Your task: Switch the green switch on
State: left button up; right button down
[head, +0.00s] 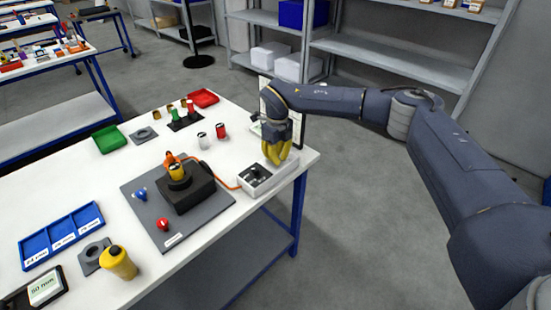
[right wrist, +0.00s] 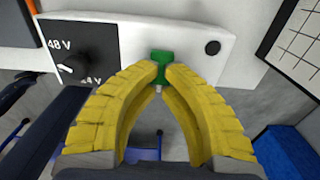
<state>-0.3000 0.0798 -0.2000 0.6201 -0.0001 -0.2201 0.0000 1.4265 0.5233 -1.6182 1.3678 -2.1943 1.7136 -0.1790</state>
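The power box (head: 262,178) is a white unit at the right corner of the table. In the right wrist view its white face (right wrist: 195,42) carries the small green switch (right wrist: 161,56). My right gripper (head: 275,158) reaches down over the box in the head view. In the right wrist view its yellow fingertips (right wrist: 161,73) close in on both sides of the green switch, which shows in the narrow gap between them. The fingertips cover part of the switch, and its setting is hard to tell. My left gripper is not in view.
A black dial panel (right wrist: 83,52) marked 48 V is left of the switch. An orange cable (head: 222,183) runs from the box to a black fixture (head: 187,192) on a grey plate (head: 205,212). Red and white cylinders stand behind it.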

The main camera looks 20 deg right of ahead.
jog(key=shift+r, duration=3.4)
